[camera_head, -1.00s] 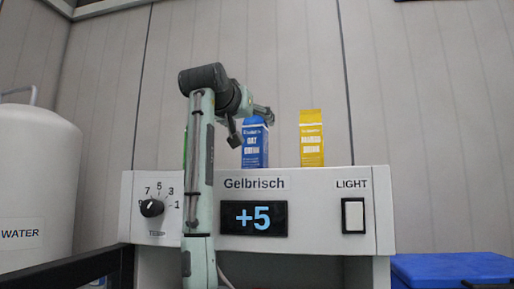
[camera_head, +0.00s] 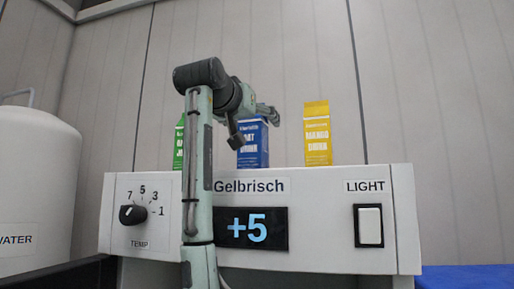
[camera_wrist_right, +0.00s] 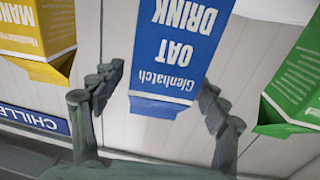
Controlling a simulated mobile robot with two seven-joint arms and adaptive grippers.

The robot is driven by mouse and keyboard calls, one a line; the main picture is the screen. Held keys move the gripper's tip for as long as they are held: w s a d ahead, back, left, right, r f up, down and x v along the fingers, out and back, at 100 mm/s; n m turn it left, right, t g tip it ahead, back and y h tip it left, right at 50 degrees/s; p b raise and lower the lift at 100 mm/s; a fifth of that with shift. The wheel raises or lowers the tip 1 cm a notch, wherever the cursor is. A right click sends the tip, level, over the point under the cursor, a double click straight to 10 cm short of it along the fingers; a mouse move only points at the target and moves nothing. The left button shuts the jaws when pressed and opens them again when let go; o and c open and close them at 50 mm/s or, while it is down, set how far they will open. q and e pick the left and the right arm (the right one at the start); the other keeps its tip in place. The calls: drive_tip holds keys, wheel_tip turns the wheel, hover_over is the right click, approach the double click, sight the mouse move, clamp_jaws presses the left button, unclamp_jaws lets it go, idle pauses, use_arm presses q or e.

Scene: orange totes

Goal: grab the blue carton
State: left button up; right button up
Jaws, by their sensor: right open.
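The blue carton (camera_head: 254,148), labelled as an oat drink, stands upright on top of the Gelbrisch chiller (camera_head: 330,190). My right gripper (camera_head: 268,115) is in front of its upper part in the head view and covers some of it. In the right wrist view, the blue carton (camera_wrist_right: 175,50) appears upside down. There the open fingers of my right gripper (camera_wrist_right: 162,85) show on either side of it, with gaps on both sides. I cannot tell how far the carton lies between them. My left gripper is not in view.
A yellow mango carton (camera_head: 317,135) stands right of the blue one, and a green carton (camera_head: 179,145) stands left, partly hidden by my arm. A white water tank (camera_head: 35,180) is at the left. A blue surface (camera_head: 465,278) shows at the lower right.

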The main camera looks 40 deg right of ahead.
drive_tip(key=shift+s+a+r, duration=0.1)
drive_tip(key=shift+a, duration=0.1)
drive_tip(key=shift+c, duration=0.2)
clamp_jaws()
drive_tip(key=shift+d+r, duration=0.1)
